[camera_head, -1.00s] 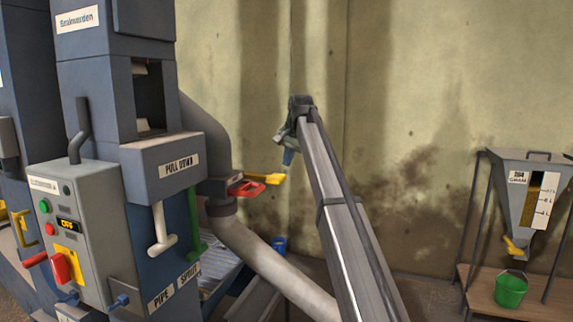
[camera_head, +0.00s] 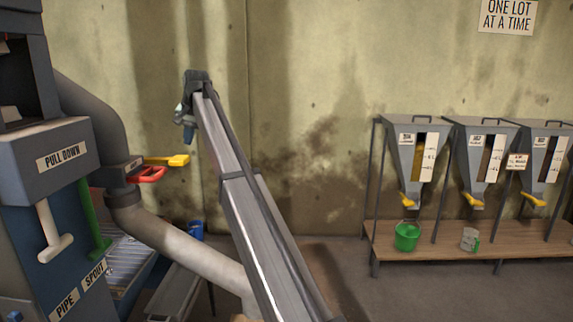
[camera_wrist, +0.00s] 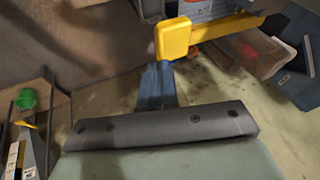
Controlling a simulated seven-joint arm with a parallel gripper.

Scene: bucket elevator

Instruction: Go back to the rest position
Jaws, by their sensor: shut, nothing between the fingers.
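My gripper (camera_head: 188,136) is at the far end of my long grey arm, at upper left in the head view. Its blue fingers point down and are shut, with nothing between them. The wrist view shows the shut blue fingers (camera_wrist: 157,82) beyond the dark grey gripper body. The yellow handle (camera_head: 166,160) on the pipe sits just below the fingertips in the head view. In the wrist view the yellow handle (camera_wrist: 173,38) appears close past the tips; I cannot tell whether they touch.
A red handle (camera_head: 148,175) sits beside the yellow one, near the PULL DOWN box (camera_head: 62,155). A grey pipe (camera_head: 175,243) slopes below. At right, hoppers (camera_head: 408,158) stand over a wooden bench (camera_head: 400,240) with a green bucket (camera_head: 407,237). Floor between is largely clear.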

